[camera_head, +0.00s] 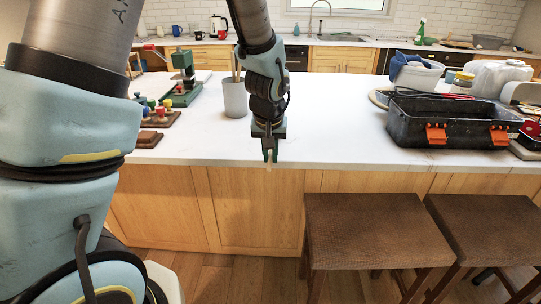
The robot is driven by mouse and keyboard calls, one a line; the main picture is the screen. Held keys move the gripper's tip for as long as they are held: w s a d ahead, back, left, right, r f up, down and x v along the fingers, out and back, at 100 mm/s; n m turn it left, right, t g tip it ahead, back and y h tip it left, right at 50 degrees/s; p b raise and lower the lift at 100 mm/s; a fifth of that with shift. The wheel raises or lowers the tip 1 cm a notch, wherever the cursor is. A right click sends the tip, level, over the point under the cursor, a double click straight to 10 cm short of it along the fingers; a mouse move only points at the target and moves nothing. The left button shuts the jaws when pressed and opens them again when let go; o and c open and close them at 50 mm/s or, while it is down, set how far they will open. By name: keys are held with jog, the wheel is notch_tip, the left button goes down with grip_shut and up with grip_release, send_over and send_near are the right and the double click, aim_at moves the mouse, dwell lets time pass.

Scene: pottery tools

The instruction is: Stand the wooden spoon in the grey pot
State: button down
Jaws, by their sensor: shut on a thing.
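The grey pot (235,100) stands upright on the white counter, left of my gripper and farther back. Thin wooden handles (235,70) stick up out of it. My gripper (269,156) points down near the counter's front edge, to the right of the pot and nearer to me. Its fingers are shut on a thin, light wooden piece, apparently the wooden spoon (268,167), of which only a short tip shows below the fingers. The rest of it is hidden by the gripper.
A black toolbox (450,122) with orange latches stands on the right of the counter (340,135). A green-and-grey tool (183,80) and a rack of colourful-handled tools (160,115) stand on the left. Two brown stools (362,225) stand in front. The counter's middle is clear.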

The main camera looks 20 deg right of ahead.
jog(key=p+v, duration=0.9)
jog(key=v, duration=0.9)
jog(key=shift+w+d+r, duration=0.2)
jog(key=shift+w+d, duration=0.05)
jog(key=shift+w, duration=0.1)
dwell(0.8)
dwell(0.5)
